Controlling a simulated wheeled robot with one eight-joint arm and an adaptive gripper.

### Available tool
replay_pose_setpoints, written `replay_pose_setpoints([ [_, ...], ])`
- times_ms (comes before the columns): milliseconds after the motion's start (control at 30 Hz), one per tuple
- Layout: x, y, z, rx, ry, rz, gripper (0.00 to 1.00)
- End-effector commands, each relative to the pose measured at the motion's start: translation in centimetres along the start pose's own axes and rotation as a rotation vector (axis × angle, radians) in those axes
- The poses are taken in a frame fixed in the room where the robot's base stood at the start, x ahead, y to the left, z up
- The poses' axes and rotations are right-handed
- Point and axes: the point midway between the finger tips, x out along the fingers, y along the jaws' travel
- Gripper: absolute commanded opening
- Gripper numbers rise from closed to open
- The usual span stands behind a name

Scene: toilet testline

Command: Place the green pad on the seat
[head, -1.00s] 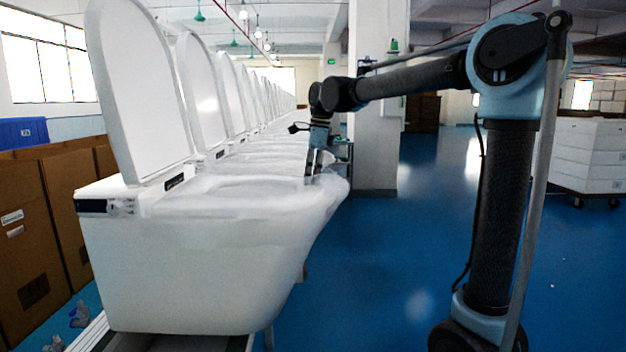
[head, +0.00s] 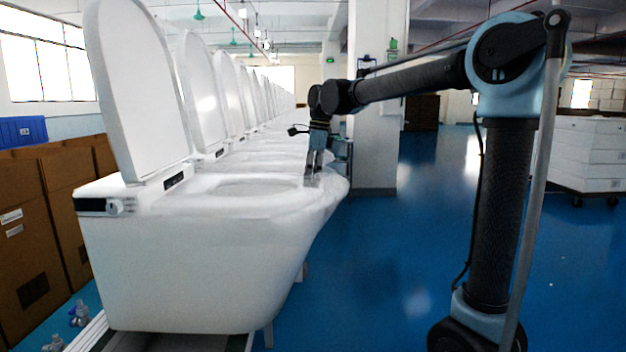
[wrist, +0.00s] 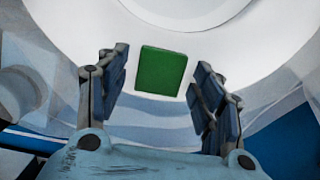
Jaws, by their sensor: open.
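The green pad (wrist: 161,71) is a small square in the wrist view. It appears to lie flat on the white front rim of the toilet seat (wrist: 125,28), just in front of the bowl opening. My gripper (wrist: 160,83) is open, with one finger on each side of the pad and a visible gap on both sides. In the head view my gripper (head: 313,172) points down at the front rim of the nearest toilet (head: 190,270). The pad cannot be made out in the head view.
A row of white toilets with raised lids (head: 135,90) runs into the distance. Brown cartons (head: 30,240) stand at the left. A white pillar (head: 378,130) rises behind my gripper. White stacked boxes (head: 590,150) stand far right. The blue floor (head: 380,270) is clear.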

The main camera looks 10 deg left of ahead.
Motion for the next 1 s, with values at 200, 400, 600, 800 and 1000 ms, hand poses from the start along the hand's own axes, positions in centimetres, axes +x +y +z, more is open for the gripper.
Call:
replay_pose_setpoints([
  [200, -2.5, 0.0, 0.0, 0.001, 0.0, 0.0, 0.61],
  [400, -6.3, 0.0, 0.0, 0.001, 0.0, 0.0, 0.61],
  [600, -9.8, 0.0, 0.1, 0.0, 0.0, 0.0, 0.61],
  [800, -11.7, 0.0, 0.1, -0.001, 0.0, 0.0, 0.61],
  [1000, -12.3, 0.0, 0.1, -0.001, 0.0, 0.0, 0.61],
])
